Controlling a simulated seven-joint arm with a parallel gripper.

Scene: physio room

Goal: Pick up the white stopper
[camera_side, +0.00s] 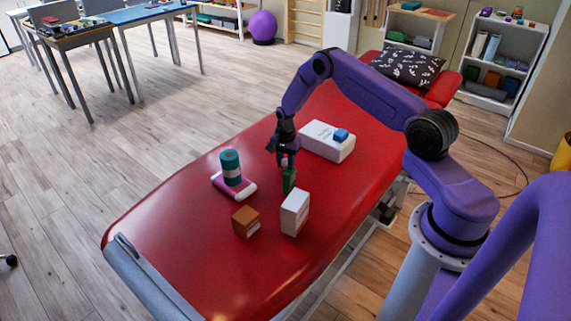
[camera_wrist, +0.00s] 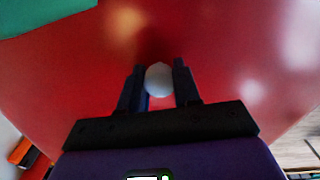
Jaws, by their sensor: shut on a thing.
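My gripper (camera_side: 283,155) is over the middle of the red treatment table, pointing down. It is shut on the white stopper (camera_wrist: 159,79), which shows as a pale rounded thing between the two fingers in the wrist view. In the side view the stopper is a small pale spot at the fingertips, just above a green bottle (camera_side: 289,181). I cannot tell from the side view whether stopper and bottle touch. In the wrist view, red tabletop shows around the stopper.
On the red table (camera_side: 185,255) stand a white box (camera_side: 295,212), an orange-brown box (camera_side: 246,222) and a teal roll (camera_side: 230,167) on a pink-and-white item (camera_side: 246,190). A white case (camera_side: 322,143) with a blue block (camera_side: 341,135) lies behind. The table's near left end is clear.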

